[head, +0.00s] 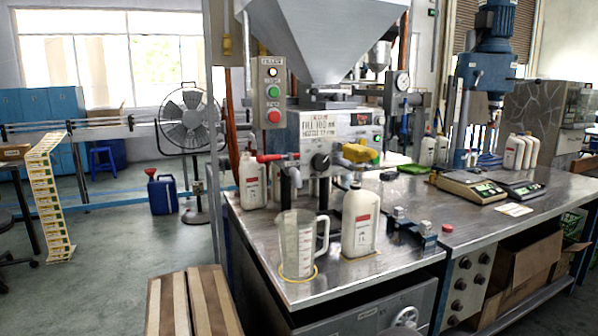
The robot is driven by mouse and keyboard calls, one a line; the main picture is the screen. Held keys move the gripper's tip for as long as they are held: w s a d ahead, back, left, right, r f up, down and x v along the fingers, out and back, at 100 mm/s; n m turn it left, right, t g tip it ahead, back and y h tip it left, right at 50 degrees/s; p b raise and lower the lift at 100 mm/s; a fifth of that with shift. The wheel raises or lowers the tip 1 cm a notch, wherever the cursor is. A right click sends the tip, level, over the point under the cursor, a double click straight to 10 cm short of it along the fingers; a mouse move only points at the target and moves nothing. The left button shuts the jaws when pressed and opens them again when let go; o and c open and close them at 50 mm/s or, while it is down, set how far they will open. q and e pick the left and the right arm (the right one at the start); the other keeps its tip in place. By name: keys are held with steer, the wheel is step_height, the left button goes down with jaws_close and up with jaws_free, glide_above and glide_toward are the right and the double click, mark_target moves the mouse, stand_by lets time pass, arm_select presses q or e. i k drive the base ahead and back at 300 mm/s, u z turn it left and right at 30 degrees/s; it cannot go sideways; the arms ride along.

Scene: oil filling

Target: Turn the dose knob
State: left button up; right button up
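The filling machine (340,128) stands on the steel table under a large grey hopper. A round black knob (320,162), which looks like the dose knob, sits on the lower front of the machine's body. Its exact angle and any scale marks are too small to read. A red-handled lever (275,157) is to its left and a yellow fitting (358,153) to its right. Neither of my grippers is in view, and nothing touches the knob.
A clear measuring jug (297,245) and a white bottle (360,222) stand at the table's front, below the knob. Another white bottle (252,180) stands behind left. A control box (271,92) is above left. Scales (470,188) stand right. Wooden slats (193,300) are front left.

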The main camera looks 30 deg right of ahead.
mark_target(320, 162)
steer(key=z, duration=1.05)
steer(key=i, duration=0.1)
steer(key=u, duration=2.6)
steer(key=k, duration=1.35)
steer(key=z, duration=1.2)
steer(key=i, duration=1)
steer(key=u, duration=0.05)
